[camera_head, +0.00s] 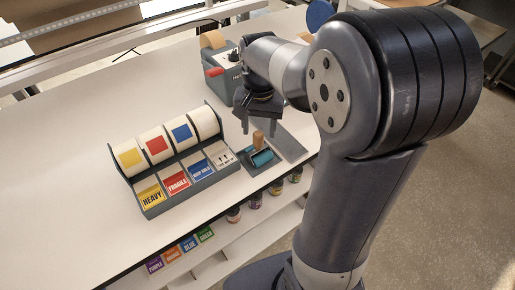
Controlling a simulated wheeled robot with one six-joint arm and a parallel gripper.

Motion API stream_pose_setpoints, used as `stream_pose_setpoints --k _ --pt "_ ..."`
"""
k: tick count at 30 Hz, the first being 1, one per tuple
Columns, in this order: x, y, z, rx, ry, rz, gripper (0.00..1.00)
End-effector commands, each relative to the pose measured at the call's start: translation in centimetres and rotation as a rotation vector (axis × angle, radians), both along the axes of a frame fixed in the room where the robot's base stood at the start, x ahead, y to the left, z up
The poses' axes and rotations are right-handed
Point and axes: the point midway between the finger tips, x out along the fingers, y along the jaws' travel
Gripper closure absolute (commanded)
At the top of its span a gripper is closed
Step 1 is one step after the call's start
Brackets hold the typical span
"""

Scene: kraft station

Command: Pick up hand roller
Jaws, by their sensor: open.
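The hand roller (262,157) has a teal cylinder and an upright wooden handle (258,140). It rests in a small dark tray near the front edge of the white table (70,160). My gripper (259,127) points down directly above the roller. Its two fingers are apart and appear to be on either side of the space over the handle's top. Nothing shows between the fingers, and I cannot tell whether they touch the handle.
A grey label dispenser (125,175) with several rolls stands left of the roller. A grey tape dispenser (222,80) with a red handle stands behind my gripper. A flat grey plate (290,146) lies to the right. Jars and coloured labels sit on a shelf below.

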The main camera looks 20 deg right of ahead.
Motion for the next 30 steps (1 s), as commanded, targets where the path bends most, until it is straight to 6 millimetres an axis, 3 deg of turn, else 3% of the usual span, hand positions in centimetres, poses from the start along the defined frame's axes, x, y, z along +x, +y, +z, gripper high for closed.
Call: stream_pose_setpoints --k 9,18,30 --pt "-0.6 0.4 -4.2 0.0 0.004 0.0 0.49" --pt "-0.6 0.4 -4.8 0.0 0.0 0.0 0.49" --pt "-0.6 0.4 -4.7 0.0 0.001 0.0 0.81"
